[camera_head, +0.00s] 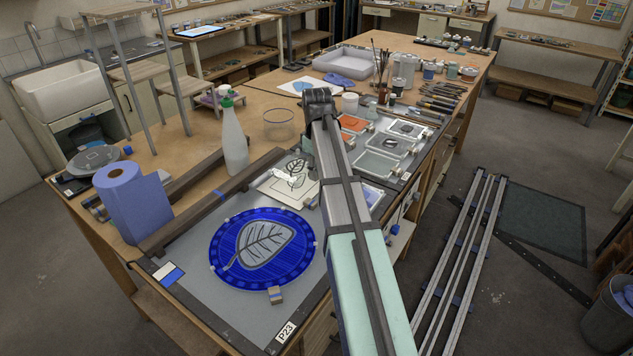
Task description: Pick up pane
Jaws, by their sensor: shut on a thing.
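A clear pane with a dark leaf drawing (296,167) shows left of my arm, above a cream sheet with a leaf outline (272,191). My gripper (287,177) appears as a small pale shape at the pane's lower edge, shut on it. The arm hides the right side of the gripper and pane. I cannot tell how far the pane is above the sheet. A round blue disc with a grey leaf (309,262) lies on the grey work board (190,255) in front.
A dark wooden bar (190,215) runs along the board. Trays with coloured glass (376,165), jars (403,70) and tools (440,98) fill the right side.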

